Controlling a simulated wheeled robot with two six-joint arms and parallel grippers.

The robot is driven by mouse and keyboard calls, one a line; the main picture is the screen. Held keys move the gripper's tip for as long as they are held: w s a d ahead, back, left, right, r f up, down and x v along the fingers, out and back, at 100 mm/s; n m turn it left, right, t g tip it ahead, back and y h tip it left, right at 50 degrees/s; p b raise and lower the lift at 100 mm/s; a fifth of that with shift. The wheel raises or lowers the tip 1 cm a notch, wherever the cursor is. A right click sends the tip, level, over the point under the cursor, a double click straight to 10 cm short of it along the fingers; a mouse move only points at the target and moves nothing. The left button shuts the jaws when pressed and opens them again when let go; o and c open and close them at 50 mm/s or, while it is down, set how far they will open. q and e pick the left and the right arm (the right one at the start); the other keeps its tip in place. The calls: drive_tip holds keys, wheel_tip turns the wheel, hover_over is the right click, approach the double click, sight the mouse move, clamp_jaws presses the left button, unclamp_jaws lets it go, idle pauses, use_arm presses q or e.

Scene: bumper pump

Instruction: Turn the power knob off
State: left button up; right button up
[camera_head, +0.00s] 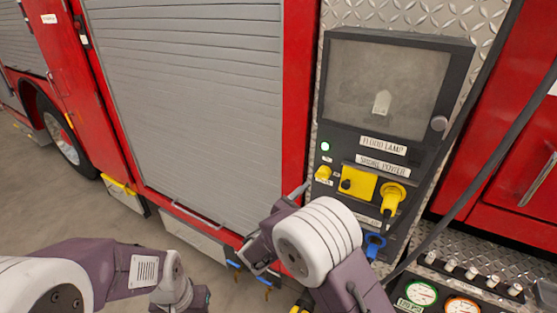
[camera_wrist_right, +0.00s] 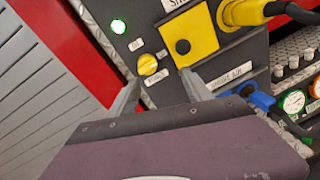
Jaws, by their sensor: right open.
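The power knob (camera_head: 323,172) is a small round yellow knob on the dark control panel, below a lit green lamp (camera_head: 325,146). In the right wrist view the knob (camera_wrist_right: 148,66) shows a raised ridge across its face, with small labels around it. My right gripper (camera_wrist_right: 160,78) is open, its two grey fingers reaching toward the panel on either side of the knob's lower part. I cannot tell whether they touch it. In the head view my right gripper (camera_head: 300,191) is just below and left of the knob. My left gripper (camera_head: 198,298) is low, away from the panel, its fingers unclear.
A yellow socket cover (camera_head: 357,184) and a yellow plug (camera_head: 393,200) sit right of the knob. A blue connector (camera_head: 374,243) is below. A dark cable (camera_head: 470,170) runs down the right side. A grey roller shutter (camera_head: 190,100) fills the left.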

sight(321, 177)
drive_tip(key=shift+n+t+y, duration=0.3)
drive_tip(key=shift+n+t, duration=0.1)
drive_tip(key=shift+t, duration=0.1)
drive_tip(key=w+d+p, duration=0.1)
drive_tip(key=w, duration=0.1)
drive_tip(key=w+d+p, duration=0.1)
drive_tip(key=w, duration=0.2)
drive_tip(key=w+d+r+p, duration=0.1)
drive_tip(key=w, duration=0.1)
drive_tip(key=shift+w+d+r+p, duration=0.1)
drive_tip(key=shift+w+d+p, duration=0.15)
drive_tip(key=shift+w+p, duration=0.15)
drive_tip(key=shift+w+d, duration=0.1)
drive_tip(key=shift+d, duration=0.1)
drive_tip(key=shift+a, duration=0.1)
drive_tip(key=c, duration=0.7)
clamp_jaws()
